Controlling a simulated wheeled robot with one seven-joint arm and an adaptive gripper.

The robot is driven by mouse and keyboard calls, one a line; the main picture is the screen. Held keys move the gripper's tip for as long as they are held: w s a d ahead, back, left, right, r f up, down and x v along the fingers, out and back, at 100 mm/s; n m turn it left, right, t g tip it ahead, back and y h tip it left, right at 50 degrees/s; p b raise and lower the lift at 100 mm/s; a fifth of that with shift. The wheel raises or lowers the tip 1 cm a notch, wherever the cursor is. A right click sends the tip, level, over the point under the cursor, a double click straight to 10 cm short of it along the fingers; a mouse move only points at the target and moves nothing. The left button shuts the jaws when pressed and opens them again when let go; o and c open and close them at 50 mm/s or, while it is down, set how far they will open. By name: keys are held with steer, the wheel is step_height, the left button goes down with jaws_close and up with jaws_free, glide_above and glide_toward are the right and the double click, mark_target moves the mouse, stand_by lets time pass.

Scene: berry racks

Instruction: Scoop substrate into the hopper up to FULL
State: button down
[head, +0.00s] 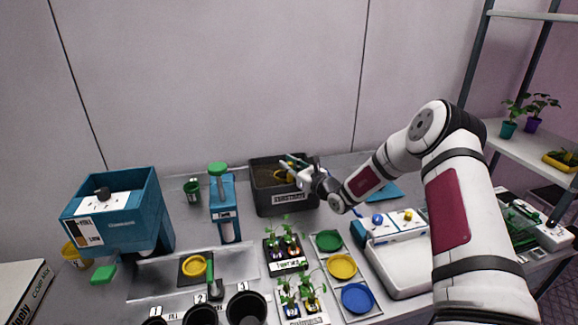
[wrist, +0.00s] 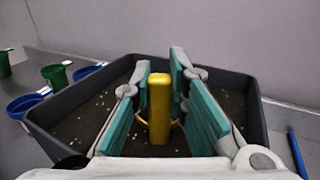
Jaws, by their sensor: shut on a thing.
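The blue hopper (head: 144,212) stands at the left of the bench, with a small level strip (head: 82,230) on its front; the words on it are too small to read surely. The dark substrate bin (head: 292,200), labelled SUBSTRATE, stands at the back middle. In the wrist view its wall (wrist: 256,110) surrounds brown speckled substrate (wrist: 88,122). My gripper (head: 298,172) is over the bin, shut on the upright handle of a yellow scoop (wrist: 159,105). The scoop's bowl is mostly hidden behind the fingers, so its load cannot be told.
A blue press-like stand (head: 226,210) with a green top stands between hopper and bin. Seedling trays (head: 287,262), coloured discs (head: 342,266) and black pots (head: 246,307) fill the front. A white machine (head: 400,262) stands right.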

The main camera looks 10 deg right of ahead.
step_height(320, 180, up, 15)
steer(key=p, duration=0.3)
steer(key=shift+p, duration=0.4)
stand_by(0.3)
steer(key=shift+s, duration=0.1)
